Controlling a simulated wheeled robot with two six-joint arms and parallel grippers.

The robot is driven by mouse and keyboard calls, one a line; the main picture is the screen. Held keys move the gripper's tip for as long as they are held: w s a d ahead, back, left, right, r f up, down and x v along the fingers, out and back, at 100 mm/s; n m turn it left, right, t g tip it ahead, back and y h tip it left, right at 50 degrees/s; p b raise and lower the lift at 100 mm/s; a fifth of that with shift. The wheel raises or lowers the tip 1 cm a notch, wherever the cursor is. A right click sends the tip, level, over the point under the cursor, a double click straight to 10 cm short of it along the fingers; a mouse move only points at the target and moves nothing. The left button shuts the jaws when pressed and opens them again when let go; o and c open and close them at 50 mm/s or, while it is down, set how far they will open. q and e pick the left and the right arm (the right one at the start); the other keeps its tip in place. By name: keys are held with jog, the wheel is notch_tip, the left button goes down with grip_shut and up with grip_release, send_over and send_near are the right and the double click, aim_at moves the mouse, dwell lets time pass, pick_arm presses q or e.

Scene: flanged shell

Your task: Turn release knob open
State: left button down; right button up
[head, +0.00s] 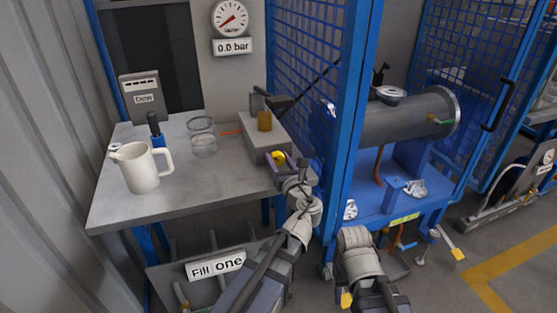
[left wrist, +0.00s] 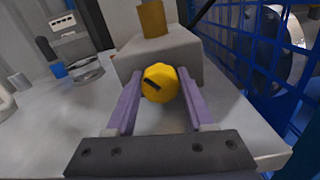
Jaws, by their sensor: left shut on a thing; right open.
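The yellow release knob (head: 278,157) is on the front of a grey box (head: 262,133) on the table. My left gripper (head: 272,168) reaches it from the front in the head view. In the left wrist view the round, faceted knob (left wrist: 160,84) lies between the two purple fingers of my left gripper (left wrist: 160,92), which is shut on it. A dark mark on the knob's face is slanted. My right arm (head: 360,260) shows at the bottom of the head view, but its fingers do not show.
A white pitcher (head: 143,168), a glass jar (head: 202,137) and a dark-blue tool stand on the grey table (head: 200,205). A gauge (head: 231,18) above reads 0.0 bar. A blue mesh cage (head: 352,100) with a grey cylinder (head: 400,118) stands close on the right.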

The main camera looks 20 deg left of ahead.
pick_arm(q)
jog(key=n, duration=0.5)
jog(key=shift+n, duration=0.3)
jog(key=n, duration=0.4)
jog(key=shift+s+a+n, duration=0.1)
jog(key=shift+n, duration=0.2)
jog(key=shift+c, duration=1.4)
grip_release()
